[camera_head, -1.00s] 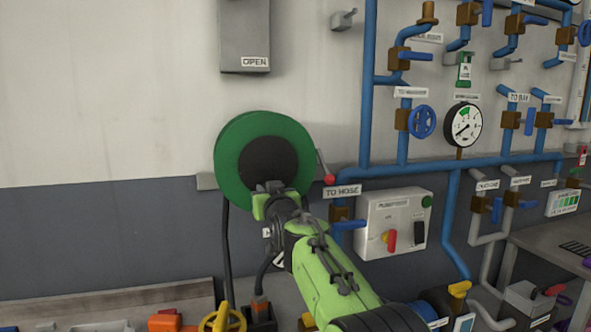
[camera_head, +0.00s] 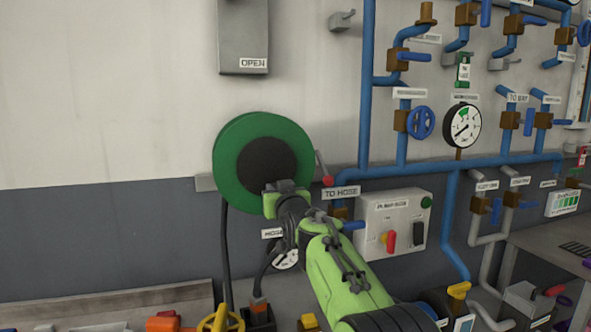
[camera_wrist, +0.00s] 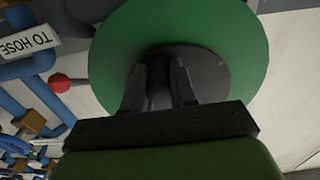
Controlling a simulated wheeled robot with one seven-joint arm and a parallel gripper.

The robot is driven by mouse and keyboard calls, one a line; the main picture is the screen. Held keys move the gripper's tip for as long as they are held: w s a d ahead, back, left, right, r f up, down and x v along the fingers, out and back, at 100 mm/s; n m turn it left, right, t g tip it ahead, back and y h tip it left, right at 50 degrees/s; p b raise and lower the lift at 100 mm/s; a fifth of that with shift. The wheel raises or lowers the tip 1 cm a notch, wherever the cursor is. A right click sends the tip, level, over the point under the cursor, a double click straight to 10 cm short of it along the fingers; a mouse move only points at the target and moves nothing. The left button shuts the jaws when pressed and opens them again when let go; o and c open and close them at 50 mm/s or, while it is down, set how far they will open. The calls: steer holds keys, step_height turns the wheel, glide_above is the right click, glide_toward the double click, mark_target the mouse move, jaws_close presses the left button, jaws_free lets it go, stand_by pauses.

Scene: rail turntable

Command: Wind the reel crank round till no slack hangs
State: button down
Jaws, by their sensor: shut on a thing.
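The hose reel is a large green disc (camera_head: 232,150) with a dark round hub (camera_head: 262,160), mounted on the wall left of the pipes. The green disc also fills the top of the wrist view (camera_wrist: 110,50). My gripper (camera_head: 280,187) is at the lower right of the hub. In the wrist view, its two dark fingers (camera_wrist: 160,90) are closed around a dark crank handle (camera_wrist: 158,72), mostly hidden between them. A dark hose (camera_head: 226,255) hangs from the reel's lower left side. A second dark length bends down behind my wrist, partly hidden.
A lever with a red knob (camera_head: 322,163) is just right of the reel. A grey pump box (camera_head: 395,222) and blue pipes (camera_head: 366,100) stand farther right. A grey box marked OPEN (camera_head: 244,35) is above. A yellow handwheel (camera_head: 220,318) is below.

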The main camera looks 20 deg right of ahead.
mark_target(289, 170)
steer(key=shift+d+r, duration=0.3)
steer(key=shift+d, duration=0.25)
steer(key=shift+d+r+p, duration=0.4)
steer(key=shift+d+p, duration=0.1)
steer(key=shift+d, duration=0.2)
steer(key=shift+d+r+p, duration=0.45)
steer(key=shift+r+p, duration=0.05)
steer(key=shift+r, duration=0.1)
steer(key=shift+d+r+p, duration=0.2)
steer(key=shift+r+p, duration=0.4)
steer(key=shift+r, duration=0.1)
